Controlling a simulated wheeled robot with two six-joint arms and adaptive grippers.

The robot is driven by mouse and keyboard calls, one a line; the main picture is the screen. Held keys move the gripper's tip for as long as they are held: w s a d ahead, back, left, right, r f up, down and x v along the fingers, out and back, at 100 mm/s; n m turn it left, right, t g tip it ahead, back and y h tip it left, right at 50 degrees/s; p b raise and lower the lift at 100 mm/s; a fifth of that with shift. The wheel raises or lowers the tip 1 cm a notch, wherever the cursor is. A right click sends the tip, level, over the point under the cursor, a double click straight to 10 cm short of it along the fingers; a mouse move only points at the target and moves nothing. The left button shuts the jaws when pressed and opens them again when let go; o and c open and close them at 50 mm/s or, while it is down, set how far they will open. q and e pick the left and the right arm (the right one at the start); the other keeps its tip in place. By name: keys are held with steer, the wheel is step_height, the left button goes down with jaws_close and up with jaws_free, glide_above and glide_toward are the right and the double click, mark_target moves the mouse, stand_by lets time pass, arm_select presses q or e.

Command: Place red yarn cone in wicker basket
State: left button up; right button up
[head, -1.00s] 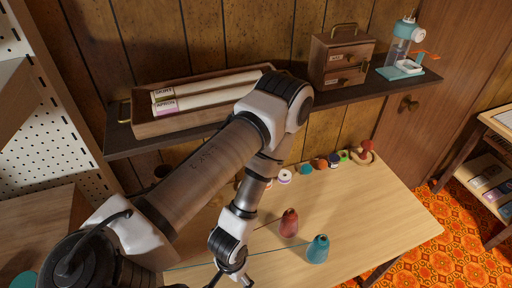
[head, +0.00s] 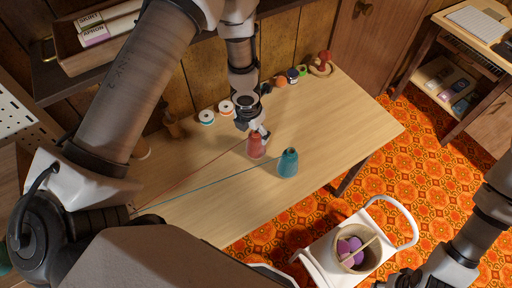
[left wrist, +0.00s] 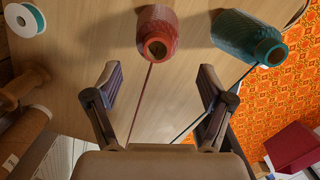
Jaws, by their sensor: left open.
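The red yarn cone (head: 256,148) stands on the wooden table, and it also shows in the left wrist view (left wrist: 157,27). My left gripper (head: 257,131) is above and close to the cone in the head view. In the left wrist view its two fingers (left wrist: 159,88) are spread and empty, with the cone beyond the fingertips. My right gripper (head: 400,280) is partly cut off at the bottom edge.
A teal yarn cone (head: 288,163) stands just right of the red one, and it shows in the left wrist view (left wrist: 248,36). Red and teal threads run across the table (head: 215,215). Several spools (head: 207,117) line the back.

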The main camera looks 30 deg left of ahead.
mark_target(256, 137)
arm_select(q)
steer(key=shift+w+d+r, duration=0.1)
steer(key=shift+w+r, duration=0.15)
steer(key=shift+w, duration=0.3)
steer(key=f+b, duration=0.1)
steer(key=f, duration=0.1)
steer(key=w+f, duration=0.1)
steer(key=f, duration=0.1)
steer(key=f+b, duration=0.1)
steer(key=f, duration=0.2)
steer(key=shift+w+b, duration=0.3)
steer(key=shift+w, duration=0.05)
steer(key=shift+c, duration=0.7)
steer(key=shift+s, duration=0.1)
steer(key=c, duration=1.1)
